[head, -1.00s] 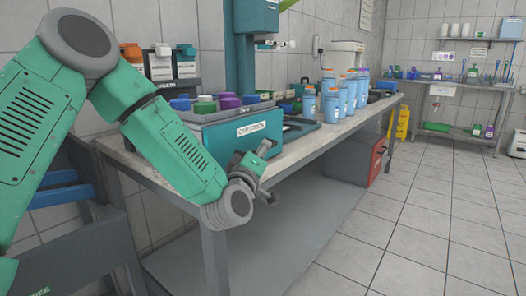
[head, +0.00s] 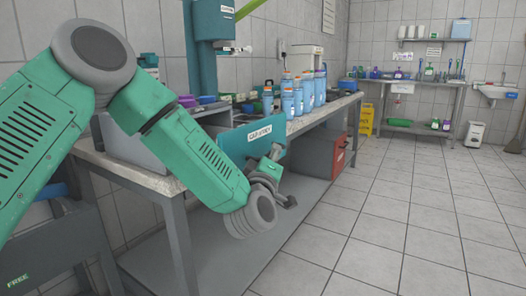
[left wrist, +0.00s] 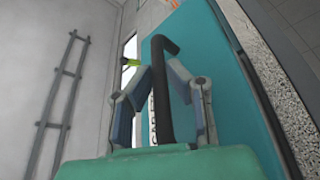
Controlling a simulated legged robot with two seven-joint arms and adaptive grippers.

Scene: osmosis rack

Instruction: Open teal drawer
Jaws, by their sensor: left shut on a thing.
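The teal drawer front (head: 240,143), with a white label (head: 259,134), stands out past the front edge of the bench, away from its grey housing (head: 121,146). My left gripper (head: 273,156) is at the right part of this front. In the left wrist view the fingers (left wrist: 163,78) are shut on a dark bent handle (left wrist: 161,105) in front of the teal panel (left wrist: 212,62). My arm hides part of the housing and the drawer's inside. My right gripper is not in view.
Several blue bottles (head: 298,96) stand on the bench to the right of the drawer. A teal upright device (head: 203,65) rises behind it. A red cabinet (head: 339,154) sits below the bench. The tiled floor (head: 400,220) at right is clear.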

